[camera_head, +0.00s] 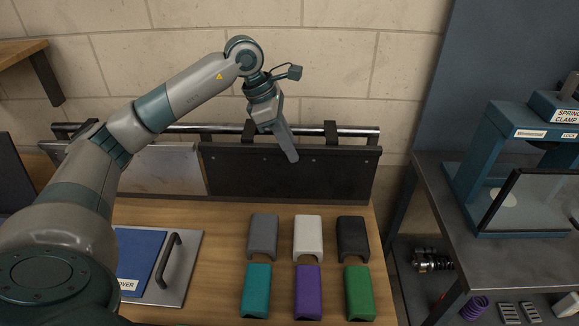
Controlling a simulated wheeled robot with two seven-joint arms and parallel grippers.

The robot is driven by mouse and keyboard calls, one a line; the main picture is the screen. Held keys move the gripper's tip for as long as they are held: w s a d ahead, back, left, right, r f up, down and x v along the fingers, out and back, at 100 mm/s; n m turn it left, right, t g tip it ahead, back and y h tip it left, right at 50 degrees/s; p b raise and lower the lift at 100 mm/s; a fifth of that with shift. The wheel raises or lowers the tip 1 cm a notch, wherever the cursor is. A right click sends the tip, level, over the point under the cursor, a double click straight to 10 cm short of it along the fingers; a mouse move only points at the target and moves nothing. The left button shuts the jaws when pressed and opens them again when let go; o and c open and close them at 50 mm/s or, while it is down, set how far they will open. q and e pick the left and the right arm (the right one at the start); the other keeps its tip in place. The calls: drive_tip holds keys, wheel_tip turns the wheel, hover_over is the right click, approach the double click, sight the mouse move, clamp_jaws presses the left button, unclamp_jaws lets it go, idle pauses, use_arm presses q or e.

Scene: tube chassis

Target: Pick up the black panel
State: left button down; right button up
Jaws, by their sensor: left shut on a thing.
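The black panel (336,178) is a wide, dark, flat plate. It stands upright at the back of the wooden worktop, hanging below a metal rail by dark brackets. My left gripper (290,152) comes down over the panel's top edge near its middle and is shut on it. The finger in front covers a small strip of the panel. The finger behind the panel is hidden. My right gripper is not in view.
A light panel (165,168) hangs left of the black one. Several coloured blocks, including a teal one (256,291), stand on the worktop (220,222) in front. A blue cover (139,259) lies at left. A spring clamp station (520,150) stands at right.

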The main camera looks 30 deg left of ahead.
use_arm(q)
drive_tip(key=shift+r, duration=0.2)
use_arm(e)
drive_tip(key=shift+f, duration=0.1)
